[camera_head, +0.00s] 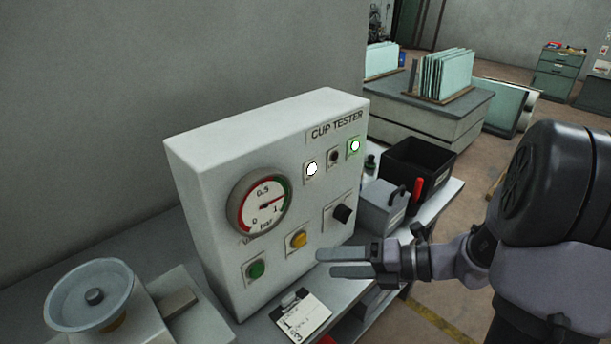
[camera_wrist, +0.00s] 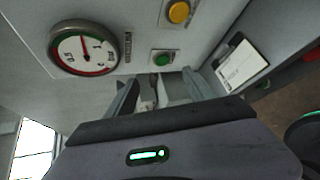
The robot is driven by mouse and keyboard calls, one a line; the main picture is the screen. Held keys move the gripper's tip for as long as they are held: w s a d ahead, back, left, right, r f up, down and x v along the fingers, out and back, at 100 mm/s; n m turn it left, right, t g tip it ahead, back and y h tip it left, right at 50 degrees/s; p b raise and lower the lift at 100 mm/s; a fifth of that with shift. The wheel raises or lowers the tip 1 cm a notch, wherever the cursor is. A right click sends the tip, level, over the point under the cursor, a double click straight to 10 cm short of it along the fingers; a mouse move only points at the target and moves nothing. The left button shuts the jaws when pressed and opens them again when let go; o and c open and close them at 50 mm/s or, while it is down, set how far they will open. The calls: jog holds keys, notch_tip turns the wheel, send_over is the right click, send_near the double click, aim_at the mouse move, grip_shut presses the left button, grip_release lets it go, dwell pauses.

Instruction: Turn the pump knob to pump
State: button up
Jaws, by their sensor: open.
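The knob's ridge appears slanted. My gripper (camera_head: 327,262) is open and empty, in front of the panel's lower part, below the knob and apart from it in the picture. In the wrist view the open fingers (camera_wrist: 163,85) point toward the lower panel near the green button (camera_wrist: 163,58). The knob is not seen there.
The panel also has a pressure gauge (camera_head: 259,205), a yellow button (camera_head: 298,239) and lit lamps (camera_head: 355,146). A clipboard (camera_head: 303,316) lies on the bench below. A grey box (camera_head: 382,210) and a black bin (camera_head: 420,165) stand to the right.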

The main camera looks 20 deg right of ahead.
jog(key=w+d+f+m+t+h, duration=0.1)
jog(key=w+d+f+m+t, duration=0.2)
jog(key=d+m+t, duration=0.35)
jog(key=m+t+h, duration=0.3)
jog(key=m+h, duration=0.1)
jog(key=m, duration=0.8)
send_near(348, 218)
jog(key=shift+n+g, duration=0.25)
jog(key=b+x, duration=0.4)
jog(key=x, duration=0.5)
jog(key=shift+w+r, duration=0.15)
jog(key=shift+w+a+r, duration=0.1)
jog(key=shift+w+a, duration=0.1)
jog(key=shift+w, duration=0.25)
jog(key=shift+c, duration=0.4)
jog(key=c, duration=1.3)
jog(key=shift+o, duration=0.2)
